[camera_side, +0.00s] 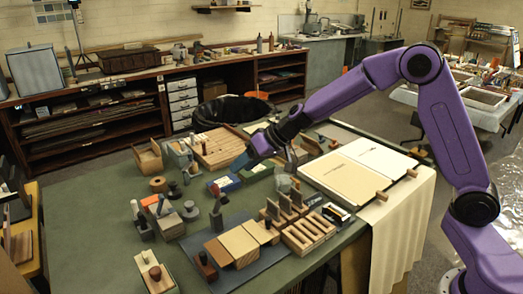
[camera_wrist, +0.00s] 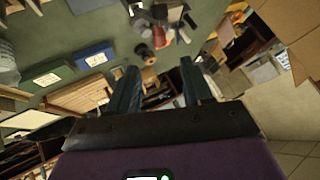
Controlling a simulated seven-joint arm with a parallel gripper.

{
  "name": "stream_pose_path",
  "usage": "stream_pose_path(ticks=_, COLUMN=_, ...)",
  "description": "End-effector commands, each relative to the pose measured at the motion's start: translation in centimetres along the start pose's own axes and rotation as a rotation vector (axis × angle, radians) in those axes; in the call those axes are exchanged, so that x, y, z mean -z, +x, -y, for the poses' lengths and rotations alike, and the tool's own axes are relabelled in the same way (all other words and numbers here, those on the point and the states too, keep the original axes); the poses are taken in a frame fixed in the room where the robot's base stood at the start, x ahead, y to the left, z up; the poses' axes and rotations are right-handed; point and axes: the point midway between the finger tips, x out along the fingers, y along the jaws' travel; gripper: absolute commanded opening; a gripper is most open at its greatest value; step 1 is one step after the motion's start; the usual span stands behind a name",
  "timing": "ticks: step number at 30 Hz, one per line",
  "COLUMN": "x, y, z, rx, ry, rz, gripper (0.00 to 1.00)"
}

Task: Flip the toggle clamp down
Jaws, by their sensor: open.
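My gripper (camera_side: 243,162) is over the middle of the green table (camera_side: 105,228), pointing down and left. In the wrist view its two fingers (camera_wrist: 158,80) stand apart with nothing between them. Several small fixtures with upright handles stand at the left front of the table. One is a handled block (camera_side: 141,222) with a light-coloured top, and beside it is a grey block with a red-and-dark lever (camera_side: 161,205). I cannot tell for sure which of them is the toggle clamp. My gripper is apart from both, to their right and farther back.
A dark mat (camera_side: 222,268) with wooden blocks lies at the front. Slotted wooden racks (camera_side: 306,234) stand to its right, near large pale boards (camera_side: 358,167). A wooden spool (camera_side: 158,184) and small dark pieces crowd the left middle. Bare green table shows at the far left.

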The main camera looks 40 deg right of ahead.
Motion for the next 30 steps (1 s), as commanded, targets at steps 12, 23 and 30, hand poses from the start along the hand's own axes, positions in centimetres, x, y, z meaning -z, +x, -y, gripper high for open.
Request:
stream_pose_path(ticks=12, x=0.1, y=-5.7, z=0.1, rx=0.002, ry=-0.001, rz=-0.001, gripper=0.5)
stream_pose_path(ticks=23, x=0.0, y=-6.4, z=0.1, rx=0.002, ry=-0.001, rz=0.001, gripper=0.5)
stream_pose_path(ticks=30, x=0.3, y=-5.6, z=-0.2, rx=0.017, ry=0.005, rz=0.021, gripper=0.5)
